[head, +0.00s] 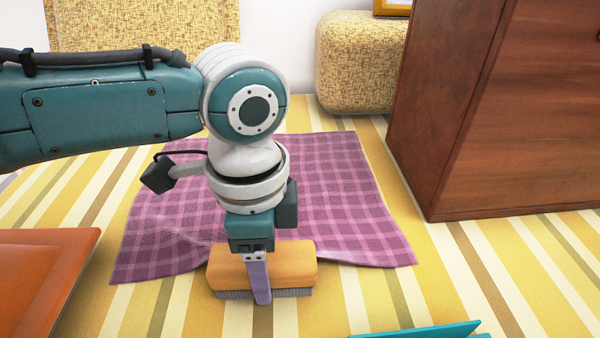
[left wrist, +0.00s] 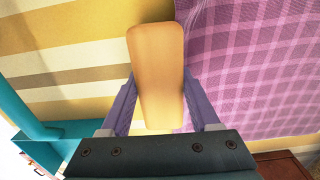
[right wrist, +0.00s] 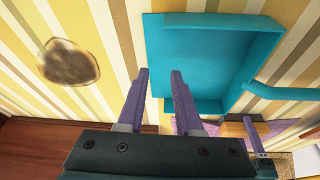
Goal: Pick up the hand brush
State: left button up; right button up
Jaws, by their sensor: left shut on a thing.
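The hand brush (head: 293,264) has a tan wooden block and dark bristles facing down. It is at the front edge of the checked cloth, bristles at or just above the striped floor; I cannot tell which. My left gripper (head: 262,292) comes down over it from above, shut on the block with its purple fingers across the middle. In the left wrist view the block (left wrist: 157,60) lies between both fingers. My right gripper (right wrist: 160,85) is open and empty, its fingers apart over the floor near a teal dustpan (right wrist: 205,60). The far finger on the brush is hidden in the head view.
The purple checked cloth (head: 335,190) lies rumpled on the striped floor. A brown wooden cabinet (head: 500,110) stands at right, a tan woven pouf (head: 360,65) behind. An orange object (head: 45,275) is at lower left.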

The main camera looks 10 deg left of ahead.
pick_arm(q)
jog(key=shift+r, duration=0.15)
grip_shut()
pick_arm(e)
jog(key=shift+r, duration=0.1)
